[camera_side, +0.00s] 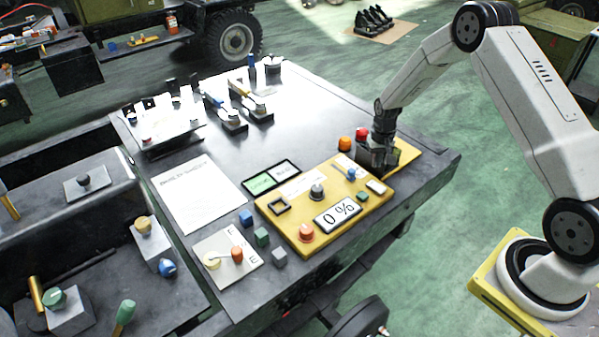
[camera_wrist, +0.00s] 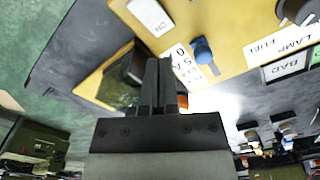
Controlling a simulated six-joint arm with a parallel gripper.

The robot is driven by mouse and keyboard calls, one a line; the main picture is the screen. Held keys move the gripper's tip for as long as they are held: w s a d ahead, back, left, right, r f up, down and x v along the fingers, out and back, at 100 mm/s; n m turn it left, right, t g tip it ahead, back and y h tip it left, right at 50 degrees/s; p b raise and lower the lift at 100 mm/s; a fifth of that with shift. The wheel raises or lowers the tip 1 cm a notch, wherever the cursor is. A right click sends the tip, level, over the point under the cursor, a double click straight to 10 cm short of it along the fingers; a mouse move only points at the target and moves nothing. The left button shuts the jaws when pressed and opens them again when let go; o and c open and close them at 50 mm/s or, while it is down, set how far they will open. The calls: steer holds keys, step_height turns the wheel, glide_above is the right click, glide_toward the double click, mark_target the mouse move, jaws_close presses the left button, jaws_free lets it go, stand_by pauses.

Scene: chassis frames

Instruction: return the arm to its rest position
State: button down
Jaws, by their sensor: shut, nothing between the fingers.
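My gripper (camera_side: 376,158) is low over the right end of the yellow control panel (camera_side: 290,226) in the side view, close to a dark box on it. Its fingers are closed together with nothing between them, as the wrist view (camera_wrist: 160,75) also shows. An orange knob (camera_side: 345,144) and a red knob (camera_side: 362,133) are just left of the gripper. A blue-tipped lever (camera_side: 351,174) stands on the panel near it, and the blue tip shows in the wrist view (camera_wrist: 203,50). I cannot tell whether the fingertips touch the panel.
Free floor lies beyond the table's right edge.

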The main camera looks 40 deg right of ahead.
stand_by(0.3)
steer(key=s+a+r+n+t, duration=0.1)
steer(key=s+a+r+n, duration=0.15)
steer(key=a+r, duration=0.3)
steer(key=s+a+r+n, duration=0.1)
steer(key=s+a+r, duration=0.2)
steer(key=a+r, duration=0.25)
steer(key=s+a+r+n, duration=0.1)
steer(key=s+a+r, duration=0.2)
steer(key=s, duration=0.3)
steer(key=s+a+r+n+t, duration=0.1)
steer(key=s+a+r, duration=0.2)
steer(key=s, duration=0.3)
steer(key=shift+s+a+r+t, duration=0.15)
steer(key=shift+s+a+t, duration=0.15)
steer(key=shift+a, duration=0.1)
